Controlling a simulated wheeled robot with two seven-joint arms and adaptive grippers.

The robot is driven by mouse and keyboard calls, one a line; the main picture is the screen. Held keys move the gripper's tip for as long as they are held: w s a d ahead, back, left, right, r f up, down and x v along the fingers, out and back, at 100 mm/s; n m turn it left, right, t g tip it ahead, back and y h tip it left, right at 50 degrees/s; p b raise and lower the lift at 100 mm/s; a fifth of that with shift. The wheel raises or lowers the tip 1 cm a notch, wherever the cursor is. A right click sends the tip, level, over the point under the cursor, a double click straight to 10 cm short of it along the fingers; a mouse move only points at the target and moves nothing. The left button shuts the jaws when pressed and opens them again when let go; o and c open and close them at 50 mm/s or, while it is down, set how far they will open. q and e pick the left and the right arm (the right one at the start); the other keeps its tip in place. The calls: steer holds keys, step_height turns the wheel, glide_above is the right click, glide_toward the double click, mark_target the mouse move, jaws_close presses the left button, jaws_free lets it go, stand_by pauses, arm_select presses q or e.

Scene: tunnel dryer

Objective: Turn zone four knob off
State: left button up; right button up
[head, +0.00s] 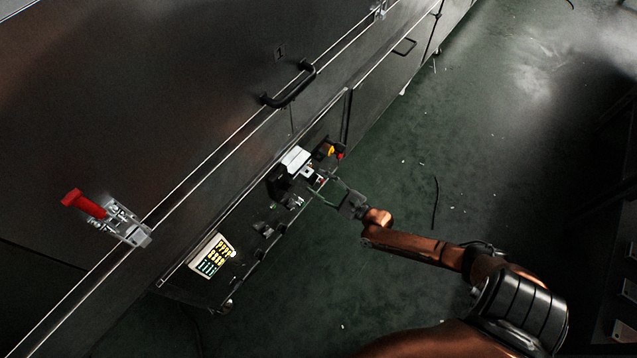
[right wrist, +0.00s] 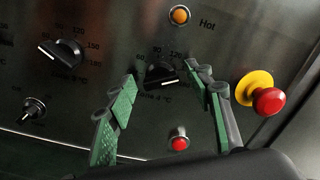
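The zone four knob (right wrist: 160,74) is black and round with a white pointer mark. It sits on a dark metal panel in the middle of the right wrist view, with a temperature scale around it and a partly readable zone label below. Its white mark lies toward the lower right. My right gripper (right wrist: 164,80) is open, with one green-padded finger on each side of the knob; I cannot tell whether they touch it. In the head view my right gripper (head: 322,188) is at the control panel, and the knob cannot be made out there. My left gripper is not in view.
Another knob (right wrist: 64,54) and a toggle switch (right wrist: 34,107) are left of it. An amber lamp (right wrist: 180,15) is above, a red lamp (right wrist: 179,143) below, and a red emergency button (right wrist: 269,101) right. A red-handled clamp (head: 85,203) is on the machine; the floor is mostly clear.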

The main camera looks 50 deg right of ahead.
steer(key=c, duration=1)
